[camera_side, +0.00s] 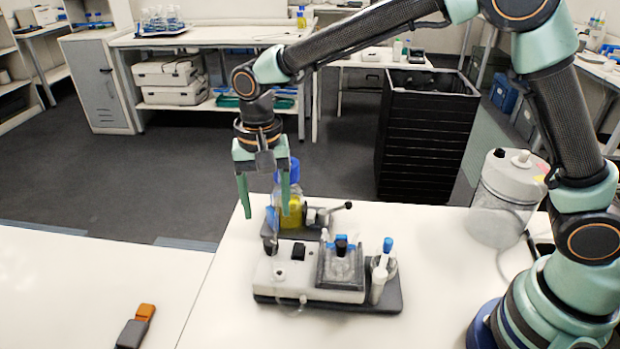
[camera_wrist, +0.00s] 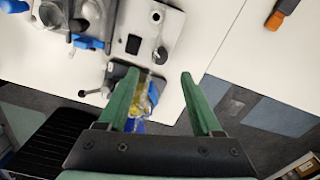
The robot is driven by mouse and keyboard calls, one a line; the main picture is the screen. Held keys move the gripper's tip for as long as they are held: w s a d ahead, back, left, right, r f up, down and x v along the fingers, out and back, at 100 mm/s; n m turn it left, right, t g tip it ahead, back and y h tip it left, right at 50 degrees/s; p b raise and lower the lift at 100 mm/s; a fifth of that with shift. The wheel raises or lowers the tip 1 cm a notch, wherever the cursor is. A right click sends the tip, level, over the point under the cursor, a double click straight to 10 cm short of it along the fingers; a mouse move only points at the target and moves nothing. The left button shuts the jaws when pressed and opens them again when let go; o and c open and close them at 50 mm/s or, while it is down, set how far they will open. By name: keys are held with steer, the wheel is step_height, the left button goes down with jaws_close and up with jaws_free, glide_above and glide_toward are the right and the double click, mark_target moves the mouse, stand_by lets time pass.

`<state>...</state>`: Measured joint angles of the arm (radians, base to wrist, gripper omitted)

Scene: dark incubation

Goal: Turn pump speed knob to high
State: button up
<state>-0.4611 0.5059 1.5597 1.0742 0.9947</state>
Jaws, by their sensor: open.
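A low white pump unit (camera_side: 315,290) stands on a dark base on the white bench. Its top carries a black square part (camera_side: 299,251) and a small round dark-centred part (camera_side: 280,273). The square part also shows in the wrist view (camera_wrist: 133,44). I cannot tell for certain which part is the speed knob. My gripper (camera_side: 264,206) points down, open and empty, above and behind the unit's left end. In the wrist view, its green fingers (camera_wrist: 162,74) are spread wide, with the unit beyond their tips.
A blue-capped bottle of yellow liquid (camera_side: 291,212) stands close behind the unit, partly hidden by a finger. A clamp with a lever (camera_side: 325,213) is beside it. A blue-topped tube (camera_side: 387,250) stands at the unit's right. A grey container (camera_side: 500,205) stands farther right. The left bench is mostly clear.

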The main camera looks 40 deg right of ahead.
step_height(320, 180, up, 5)
steer(key=shift+f, duration=0.2)
steer(key=s+d+r+n+t, duration=0.1)
steer(key=s+d+r, duration=0.15)
steer(key=d, duration=0.35)
steer(key=s+d+r+n+t, duration=0.2)
steer(key=d+r, duration=0.2)
steer(key=d, duration=0.1)
steer(key=s+d+n+t, duration=0.2)
steer(key=s+d+n, duration=0.1)
steer(key=s+d, duration=0.5)
steer(key=shift+s+d+f+t, duration=0.15)
steer(key=shift+s+d+t, duration=0.15)
steer(key=shift+d, duration=0.5)
